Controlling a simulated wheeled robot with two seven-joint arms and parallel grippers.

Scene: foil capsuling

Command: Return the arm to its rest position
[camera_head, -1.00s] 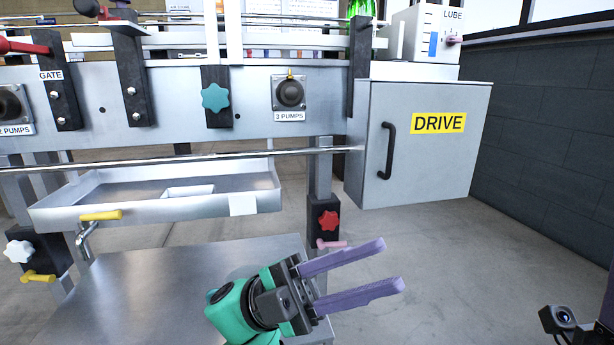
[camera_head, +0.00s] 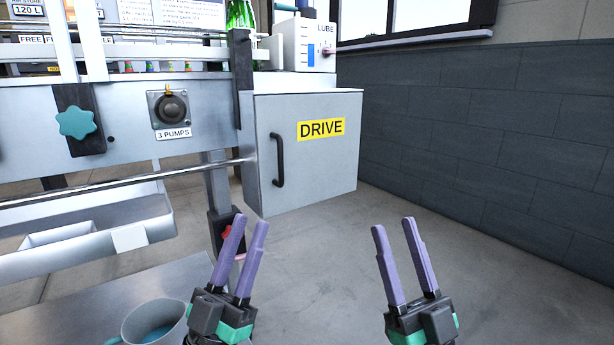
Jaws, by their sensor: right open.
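My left gripper (camera_head: 251,221) is low in the middle of the head view, its two purple fingers pointing up and away. A gap shows between the fingers and nothing is held. My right gripper (camera_head: 393,226) is to the right of it, above the bare floor. Its purple fingers are apart and empty. Neither gripper appears to touch the machine. Most of both arms is outside the view.
The machine's grey cabinet (camera_head: 305,165), marked DRIVE, stands beyond the grippers. A pot with blue contents (camera_head: 153,325) is on the metal table (camera_head: 75,310) at lower left. A red knob (camera_head: 228,231) is partly behind my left gripper. Floor at right is clear.

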